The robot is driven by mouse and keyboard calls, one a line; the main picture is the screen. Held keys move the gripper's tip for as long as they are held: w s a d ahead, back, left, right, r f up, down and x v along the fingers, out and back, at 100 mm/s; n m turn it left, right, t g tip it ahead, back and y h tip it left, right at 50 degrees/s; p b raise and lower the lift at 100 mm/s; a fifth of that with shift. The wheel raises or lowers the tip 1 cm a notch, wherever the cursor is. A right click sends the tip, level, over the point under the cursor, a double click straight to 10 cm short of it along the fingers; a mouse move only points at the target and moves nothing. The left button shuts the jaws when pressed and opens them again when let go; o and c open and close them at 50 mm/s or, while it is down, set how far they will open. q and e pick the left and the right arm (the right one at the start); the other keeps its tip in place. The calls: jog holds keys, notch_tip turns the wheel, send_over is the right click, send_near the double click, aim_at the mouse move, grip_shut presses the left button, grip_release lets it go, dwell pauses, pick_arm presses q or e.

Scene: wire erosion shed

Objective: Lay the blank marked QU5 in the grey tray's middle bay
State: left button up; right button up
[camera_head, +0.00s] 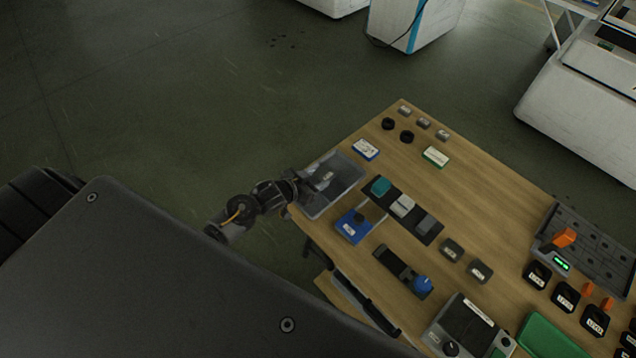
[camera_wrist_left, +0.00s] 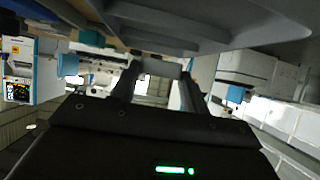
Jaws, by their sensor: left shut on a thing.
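The grey tray (camera_head: 346,187) sits at the table's left corner in the head view; its wall also spans the top of the left wrist view (camera_wrist_left: 190,38). My left gripper (camera_head: 309,187) reaches in from the left, over the tray's near-left part. In the left wrist view its two fingers (camera_wrist_left: 160,78) are shut on a small grey block (camera_wrist_left: 160,68). I cannot read a mark on it, so I cannot tell whether it is the QU5 blank. The arm hides part of the tray, and its bays are hard to make out. My right gripper is not in view.
A black strip with teal, white and grey blocks (camera_head: 402,205) and a blue box (camera_head: 354,226) lie close to the tray. Two dark labelled blocks (camera_head: 466,261) lie further right. Several small grey pieces (camera_head: 424,122) and black rings (camera_head: 389,124) lie at the back.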

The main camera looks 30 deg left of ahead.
pick_arm(q)
jog(key=shift+w+d+f, duration=0.1)
jog(key=shift+w+f, duration=0.5)
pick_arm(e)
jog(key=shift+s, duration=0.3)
pick_arm(q)
jog(key=shift+w+f, duration=0.1)
jog(key=shift+f, duration=1.55)
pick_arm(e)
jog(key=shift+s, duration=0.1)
pick_arm(q)
jog(key=o, duration=1)
jog(key=shift+f, duration=0.15)
jog(key=o, duration=0.5)
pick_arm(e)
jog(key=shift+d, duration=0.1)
